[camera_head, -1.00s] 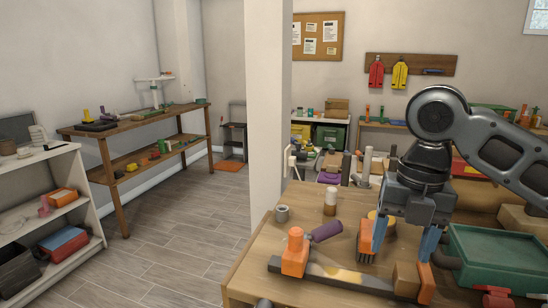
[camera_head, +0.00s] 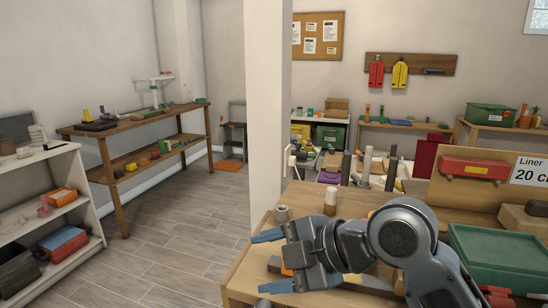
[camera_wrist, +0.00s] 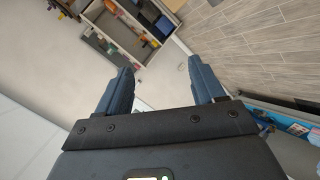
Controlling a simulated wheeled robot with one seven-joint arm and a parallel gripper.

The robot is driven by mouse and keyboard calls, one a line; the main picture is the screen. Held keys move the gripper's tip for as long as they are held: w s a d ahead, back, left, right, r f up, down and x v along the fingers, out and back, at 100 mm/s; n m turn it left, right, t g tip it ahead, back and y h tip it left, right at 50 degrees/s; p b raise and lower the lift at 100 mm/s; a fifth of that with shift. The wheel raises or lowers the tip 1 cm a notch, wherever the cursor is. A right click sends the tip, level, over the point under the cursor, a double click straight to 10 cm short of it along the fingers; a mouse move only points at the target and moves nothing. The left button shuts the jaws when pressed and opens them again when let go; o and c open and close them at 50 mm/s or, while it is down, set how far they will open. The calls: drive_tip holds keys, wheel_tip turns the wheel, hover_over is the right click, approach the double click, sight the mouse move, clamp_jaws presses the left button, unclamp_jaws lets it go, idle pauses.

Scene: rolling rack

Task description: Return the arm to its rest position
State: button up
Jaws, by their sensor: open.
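My gripper (camera_head: 266,262) is in the lower middle of the head view, at the left edge of the near workbench (camera_head: 242,284). Its two blue fingers point left, spread apart, with nothing between them. My arm bends back to the right and hides much of the bench top. In the wrist view my gripper (camera_wrist: 162,80) shows both fingers apart and empty, with the floor, wall and a shelf beyond them.
The near bench holds a grey ring (camera_head: 282,213), a white bottle (camera_head: 330,201) and a green bin (camera_head: 490,252). A white shelf (camera_head: 80,190) and a wooden table (camera_head: 118,126) stand left. The floor (camera_head: 185,235) between is clear.

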drive_tip(key=s+d+f+m+t+h, duration=0.35)
drive_tip(key=s+f+m+t, duration=0.2)
drive_tip(key=s+m, duration=0.45)
drive_tip(key=s+d+f+m+t+h, duration=0.4)
drive_tip(key=s+f+m, duration=0.35)
drive_tip(key=m, duration=0.45)
drive_tip(key=s+d+r+m+h, duration=0.1)
drive_tip(key=s+d, duration=0.6)
drive_tip(key=s, duration=0.4)
drive_tip(key=s+d+r+m+h, duration=0.1)
drive_tip(key=s+d+r, duration=0.1)
drive_tip(key=s+d, duration=0.5)
drive_tip(key=s, duration=0.4)
drive_tip(key=shift+s+d+r+h, duration=0.2)
drive_tip(key=shift+d+r+h, duration=0.05)
drive_tip(key=shift+r+h, duration=0.1)
drive_tip(key=shift+a+f, duration=0.1)
